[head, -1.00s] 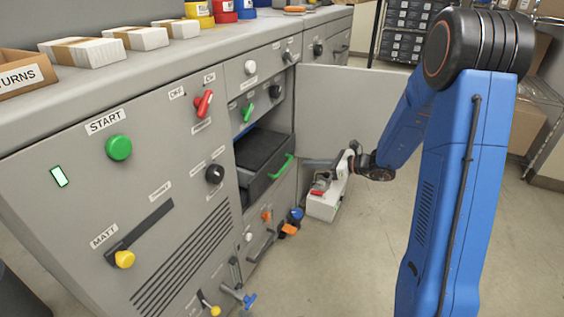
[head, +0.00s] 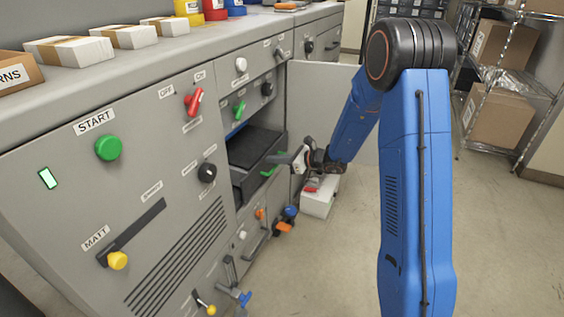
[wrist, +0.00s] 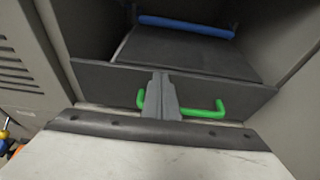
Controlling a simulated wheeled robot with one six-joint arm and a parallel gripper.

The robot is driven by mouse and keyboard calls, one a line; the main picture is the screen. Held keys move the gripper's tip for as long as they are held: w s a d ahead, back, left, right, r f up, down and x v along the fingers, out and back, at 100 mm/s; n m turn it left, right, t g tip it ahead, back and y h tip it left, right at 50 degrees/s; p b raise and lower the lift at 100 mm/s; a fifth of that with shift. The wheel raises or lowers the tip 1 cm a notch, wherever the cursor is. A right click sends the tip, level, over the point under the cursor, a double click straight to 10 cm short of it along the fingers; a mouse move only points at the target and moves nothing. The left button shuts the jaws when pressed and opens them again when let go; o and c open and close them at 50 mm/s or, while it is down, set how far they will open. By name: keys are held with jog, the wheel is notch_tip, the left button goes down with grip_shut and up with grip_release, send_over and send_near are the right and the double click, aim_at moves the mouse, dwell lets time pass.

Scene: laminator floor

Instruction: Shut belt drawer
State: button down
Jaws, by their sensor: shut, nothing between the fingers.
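The belt drawer (head: 240,187) is a dark grey drawer standing partly out of the grey machine, below the row of upper knobs. Its front panel (wrist: 220,91) fills the middle of the wrist view, with a green bar handle (wrist: 205,112) on it. My gripper (head: 276,160) is shut and empty at the drawer front, by the handle. In the wrist view the closed fingers (wrist: 160,78) overlap the middle of the handle and point at the panel. I cannot tell whether they touch it. Inside the drawer bay a blue roller (wrist: 186,26) shows behind a dark flat surface.
An open grey door (head: 330,110) stands out from the machine behind my gripper. A white box (head: 318,200) with a red part sits low beyond the drawer. Orange, blue and yellow knobs and levers stick out below. The floor (head: 310,270) in front is clear.

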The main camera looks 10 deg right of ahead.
aim_at(247, 153)
jog(key=shift+w+a, duration=0.2)
jog(key=shift+a, duration=0.15)
jog(key=w+a, duration=0.1)
jog(key=a, duration=0.1)
jog(key=w+a, duration=0.4)
jog(key=a, duration=0.1)
jog(key=shift+w, duration=0.15)
jog(key=shift+w+a+r, duration=0.1)
jog(key=shift+w+a, duration=0.05)
jog(key=shift+a, duration=0.05)
